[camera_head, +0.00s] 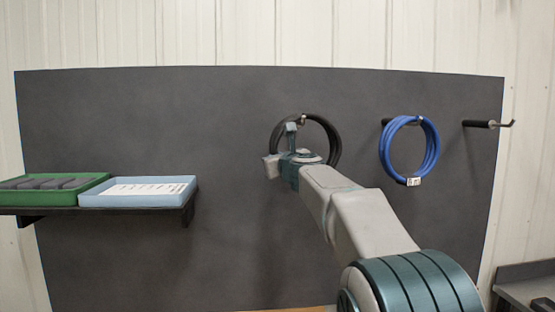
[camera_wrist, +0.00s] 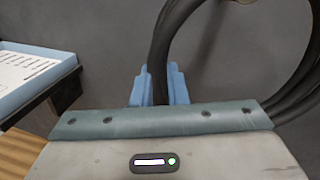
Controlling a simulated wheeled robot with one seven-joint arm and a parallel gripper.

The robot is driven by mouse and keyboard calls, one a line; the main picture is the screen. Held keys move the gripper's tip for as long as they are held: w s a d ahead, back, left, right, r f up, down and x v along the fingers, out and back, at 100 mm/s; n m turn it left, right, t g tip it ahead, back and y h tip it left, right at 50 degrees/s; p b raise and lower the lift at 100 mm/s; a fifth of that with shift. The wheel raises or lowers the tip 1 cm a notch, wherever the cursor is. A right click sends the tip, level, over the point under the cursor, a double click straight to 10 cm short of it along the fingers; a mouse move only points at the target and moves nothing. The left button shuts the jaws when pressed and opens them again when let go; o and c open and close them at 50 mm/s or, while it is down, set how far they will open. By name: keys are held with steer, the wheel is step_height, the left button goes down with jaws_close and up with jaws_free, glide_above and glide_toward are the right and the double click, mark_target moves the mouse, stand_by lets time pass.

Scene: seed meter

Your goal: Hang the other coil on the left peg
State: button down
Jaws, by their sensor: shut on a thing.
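The black coil (camera_head: 336,142) is upright in front of the dark board, its left side in my gripper (camera_head: 291,132). In the wrist view my gripper's blue fingers (camera_wrist: 159,88) are shut on the black coil (camera_wrist: 168,35), which loops up and to the right. The light tip of the left peg (camera_head: 302,119) shows at the coil's top. I cannot tell whether the coil rests on this peg or is only held around it. The blue coil (camera_head: 432,150), with a white tag, hangs on the middle peg (camera_head: 386,121).
The right peg (camera_head: 476,124) is bare. At the left, a dark shelf (camera_head: 150,209) bears a green tray (camera_head: 100,186) and a light blue tray (camera_head: 140,200) with a white sheet. The board (camera_head: 230,240) between shelf and coil is clear. A dark surface (camera_head: 520,290) stands at the lower right.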

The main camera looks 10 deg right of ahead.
steer(key=c, duration=1.4)
jaws_free()
steer(key=shift+o, duration=0.2)
steer(key=shift+s, duration=0.1)
steer(key=s+b, duration=0.2)
steer(key=s, duration=0.8)
